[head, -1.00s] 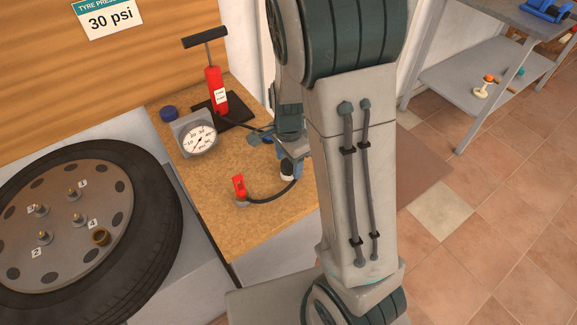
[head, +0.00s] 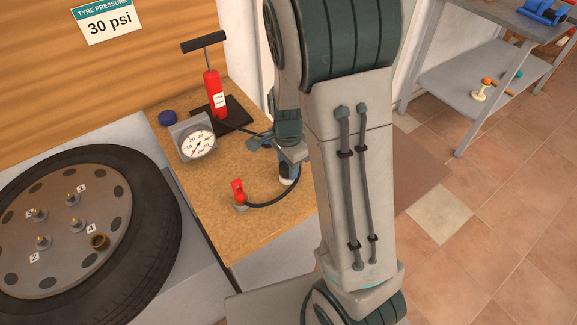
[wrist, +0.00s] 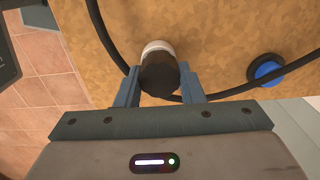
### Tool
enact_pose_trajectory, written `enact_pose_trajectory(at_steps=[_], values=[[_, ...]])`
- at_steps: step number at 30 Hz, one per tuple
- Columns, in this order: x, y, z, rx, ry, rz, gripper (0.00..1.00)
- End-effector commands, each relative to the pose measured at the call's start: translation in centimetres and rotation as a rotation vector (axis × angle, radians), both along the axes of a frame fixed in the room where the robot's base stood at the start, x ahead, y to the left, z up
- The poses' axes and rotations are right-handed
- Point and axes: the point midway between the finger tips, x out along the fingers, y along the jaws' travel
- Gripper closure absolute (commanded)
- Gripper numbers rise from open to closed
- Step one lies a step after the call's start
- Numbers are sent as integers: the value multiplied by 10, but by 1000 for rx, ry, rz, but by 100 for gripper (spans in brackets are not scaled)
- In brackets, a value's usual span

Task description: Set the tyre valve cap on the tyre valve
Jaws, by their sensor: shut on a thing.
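The tyre valve cap seems to be the dark cylinder with a pale band at one end (wrist: 158,72), between my gripper's fingers (wrist: 160,84) in the wrist view. My gripper is shut on it, over the cork-coloured bench top. In the head view my arm hides part of the gripper; the pale band (head: 287,182) shows just below it.
The tyre (head: 155,225) lies at left, with several numbered studs on its wheel. The bench (head: 215,215) carries a gauge (head: 197,145), a red pump (head: 212,95), a red-ended hose (head: 238,190) and a blue knob (head: 167,117). In the wrist view, the hose and a blue disc (wrist: 268,71) lie close by.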

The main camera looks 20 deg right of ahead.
Motion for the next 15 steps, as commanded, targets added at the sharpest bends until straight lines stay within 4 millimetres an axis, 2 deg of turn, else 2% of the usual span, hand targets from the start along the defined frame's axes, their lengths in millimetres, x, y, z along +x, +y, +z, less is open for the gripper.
enact_pose_trajectory(at_steps=[7, 15], values=[[-1, -1, 39, 1, -6, 0, 87], [-43, -16, 62, 2, -3, -1, 87]])
